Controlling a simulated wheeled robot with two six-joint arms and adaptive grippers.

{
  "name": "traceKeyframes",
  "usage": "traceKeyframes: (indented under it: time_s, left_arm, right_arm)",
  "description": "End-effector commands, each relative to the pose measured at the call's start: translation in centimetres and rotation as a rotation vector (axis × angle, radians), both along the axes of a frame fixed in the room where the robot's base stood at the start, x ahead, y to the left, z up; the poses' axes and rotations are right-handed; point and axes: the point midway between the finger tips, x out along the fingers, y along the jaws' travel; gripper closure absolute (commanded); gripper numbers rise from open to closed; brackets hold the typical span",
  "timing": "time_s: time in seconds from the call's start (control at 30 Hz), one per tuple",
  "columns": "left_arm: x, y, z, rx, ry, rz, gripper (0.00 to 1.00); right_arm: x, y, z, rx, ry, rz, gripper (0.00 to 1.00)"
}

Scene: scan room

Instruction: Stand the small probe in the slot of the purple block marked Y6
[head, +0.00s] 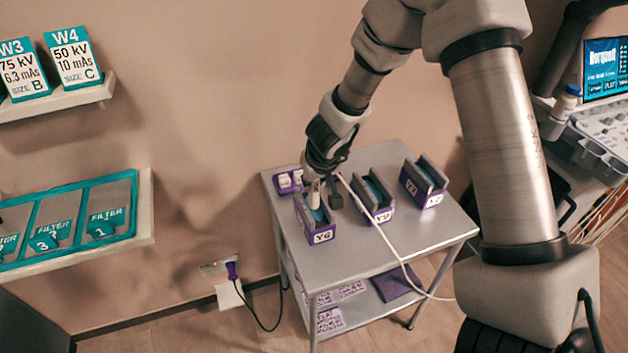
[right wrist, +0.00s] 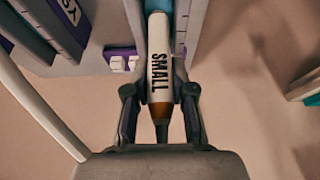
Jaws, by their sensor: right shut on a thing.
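The small probe (right wrist: 159,50), white with the word SMALL and a brown band, is held between the fingers of my right gripper (right wrist: 160,108). In the head view my right gripper (head: 321,190) points down over the purple block marked Y6 (head: 321,237), the leftmost of the three slotted blocks. The probe's white body (head: 314,194) shows at the rear part of that block, between its grey walls. Whether its end is inside the slot or just above it cannot be told. My left gripper is out of view.
Two similar slotted purple blocks, the middle one (head: 381,215) and the right one (head: 433,199), stand on the grey cart (head: 375,258). A small purple holder with white pieces (head: 287,181) is behind Y6. A white cable (head: 385,240) hangs across the cart.

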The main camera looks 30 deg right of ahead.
Motion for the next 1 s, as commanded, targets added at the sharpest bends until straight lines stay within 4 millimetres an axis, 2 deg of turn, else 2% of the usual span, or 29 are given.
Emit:
traceKeyframes:
  time_s: [0.63, 0.67, 0.7, 0.73, 1.0]
  left_arm:
    - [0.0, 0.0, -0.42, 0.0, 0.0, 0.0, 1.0]
    - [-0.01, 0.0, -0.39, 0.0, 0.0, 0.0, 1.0]
    - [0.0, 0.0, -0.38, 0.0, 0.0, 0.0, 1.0]
    - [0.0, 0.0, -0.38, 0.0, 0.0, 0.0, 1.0]
    - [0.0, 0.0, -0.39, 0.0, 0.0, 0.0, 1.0]
  right_arm:
    - [0.01, 0.0, -0.68, 0.0, 0.0, 0.0, 1.0]
    - [0.02, 0.0, -0.64, 0.0, 0.0, 0.0, 0.69]
    - [0.02, 0.0, -0.63, 0.0, 0.0, 0.0, 0.55]
    - [0.02, 0.0, -0.63, 0.0, 0.0, 0.0, 0.47]
    - [-0.02, 0.0, -0.65, 0.0, 0.0, 0.0, 0.47]
